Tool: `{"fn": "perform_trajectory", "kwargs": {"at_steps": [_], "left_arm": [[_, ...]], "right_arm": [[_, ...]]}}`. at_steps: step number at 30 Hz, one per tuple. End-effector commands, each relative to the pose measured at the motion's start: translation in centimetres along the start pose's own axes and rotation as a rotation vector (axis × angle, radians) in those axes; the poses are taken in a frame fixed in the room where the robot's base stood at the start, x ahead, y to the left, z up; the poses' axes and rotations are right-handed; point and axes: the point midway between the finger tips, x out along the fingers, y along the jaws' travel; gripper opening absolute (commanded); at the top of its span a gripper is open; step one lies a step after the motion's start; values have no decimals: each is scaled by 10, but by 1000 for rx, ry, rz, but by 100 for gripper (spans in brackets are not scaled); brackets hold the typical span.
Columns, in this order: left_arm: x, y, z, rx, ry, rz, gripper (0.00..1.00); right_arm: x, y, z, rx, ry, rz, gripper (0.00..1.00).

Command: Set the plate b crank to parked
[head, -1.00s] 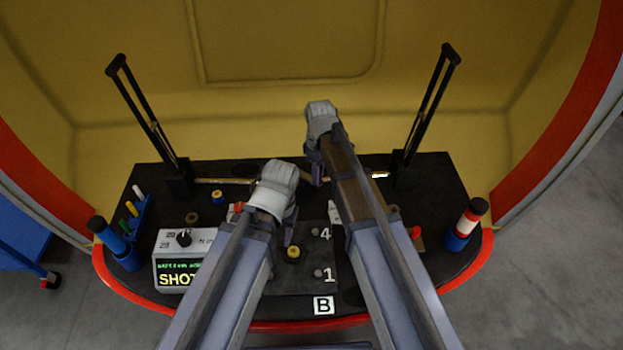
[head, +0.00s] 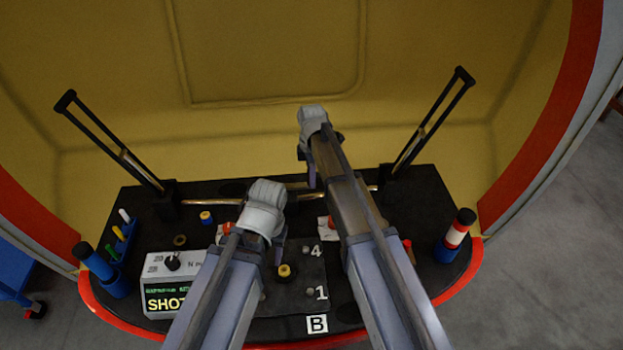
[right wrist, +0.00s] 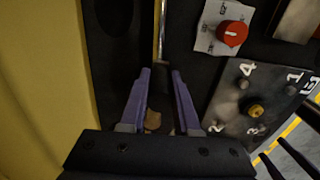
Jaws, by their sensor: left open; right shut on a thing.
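Plate B is a dark plate (head: 310,275) with numbered studs and a yellow-and-black knob (head: 285,271) at its middle. It also shows in the right wrist view (right wrist: 225,118), with its yellow knob (right wrist: 256,111). I cannot make out a separate crank arm. My left gripper (head: 283,250) is open beside the knob, its fingers partly hidden by my arm. The rod also shows in the head view (head: 208,202). A brown piece (right wrist: 152,121) shows between the fingers.
A red knob (right wrist: 232,33) on a white label is beside plate B. A grey display box (head: 172,283) stands at the left. Black upright frames (head: 110,142) and (head: 432,122) flank the console. Blue-based cylinders (head: 97,268) and (head: 455,236) stand at its sides. The yellow wall (head: 270,140) is behind.

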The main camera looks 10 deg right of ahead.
Motion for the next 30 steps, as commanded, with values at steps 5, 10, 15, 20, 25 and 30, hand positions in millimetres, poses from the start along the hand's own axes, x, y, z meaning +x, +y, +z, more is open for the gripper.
{"fn": "perform_trajectory", "kwargs": {"at_steps": [5, 10, 15, 20, 25, 30], "left_arm": [[0, 0, 0, 0, 0, 0, 50], [0, 0, 0, 0, 0, 0, 50], [0, 0, 0, 0, 0, 0, 50], [0, 0, 0, 0, 0, 0, 50], [0, 0, 0, 0, 0, 0, 50], [0, 0, 0, 0, 0, 0, 50]], "right_arm": [[0, 4, -1, 2, 2, 2, 0], [0, 4, -1, 2, 3, 3, 0], [0, 4, -2, 2, 3, 3, 0], [0, 4, -2, 1, 3, 3, 45], [0, 3, -1, 1, 2, 2, 60], [0, 3, -1, 2, 2, 1, 60]]}}
